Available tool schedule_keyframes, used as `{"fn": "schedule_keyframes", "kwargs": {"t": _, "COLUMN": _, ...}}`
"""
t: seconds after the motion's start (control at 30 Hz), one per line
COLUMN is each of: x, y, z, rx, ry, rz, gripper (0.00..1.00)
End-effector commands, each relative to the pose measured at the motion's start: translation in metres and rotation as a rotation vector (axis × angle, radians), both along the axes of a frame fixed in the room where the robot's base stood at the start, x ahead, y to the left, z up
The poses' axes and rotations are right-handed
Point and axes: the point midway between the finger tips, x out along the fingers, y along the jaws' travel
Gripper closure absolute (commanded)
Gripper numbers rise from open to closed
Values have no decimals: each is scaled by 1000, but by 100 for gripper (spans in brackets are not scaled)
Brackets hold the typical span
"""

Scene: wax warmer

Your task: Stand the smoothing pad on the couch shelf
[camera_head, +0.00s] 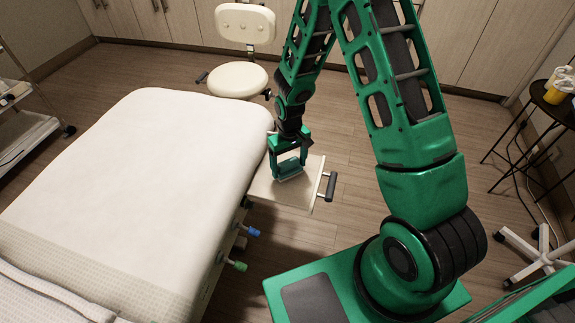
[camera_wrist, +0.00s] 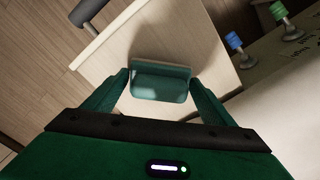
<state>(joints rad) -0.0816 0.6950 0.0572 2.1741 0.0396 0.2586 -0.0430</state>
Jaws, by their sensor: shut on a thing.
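The smoothing pad is a small teal block held between my gripper's fingers (camera_head: 289,171); in the wrist view the pad (camera_wrist: 160,83) spans the gap between the two fingertips (camera_wrist: 161,79). My gripper points down over the couch shelf (camera_head: 305,190), a pale flat board jutting from the couch's right side. The shelf also fills the upper middle of the wrist view (camera_wrist: 170,35). The pad is over or at the shelf's surface; I cannot tell whether it touches. The pad's far side is hidden.
The white-covered couch (camera_head: 130,170) lies left of the shelf. A dark handle (camera_head: 330,186) sticks out at the shelf's right edge. Blue (camera_head: 253,231) and green (camera_head: 238,265) knobs project from the couch side. A cream stool (camera_head: 238,78) stands behind. The rest of the shelf top looks clear.

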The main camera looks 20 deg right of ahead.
Motion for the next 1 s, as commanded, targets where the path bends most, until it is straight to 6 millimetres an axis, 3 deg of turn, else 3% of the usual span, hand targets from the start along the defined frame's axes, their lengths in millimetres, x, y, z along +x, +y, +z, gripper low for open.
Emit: {"fn": "schedule_keyframes", "kwargs": {"t": 1.0, "x": 0, "y": -1, "z": -10, "rx": 0, "ry": 0, "rz": -1, "gripper": 40}}
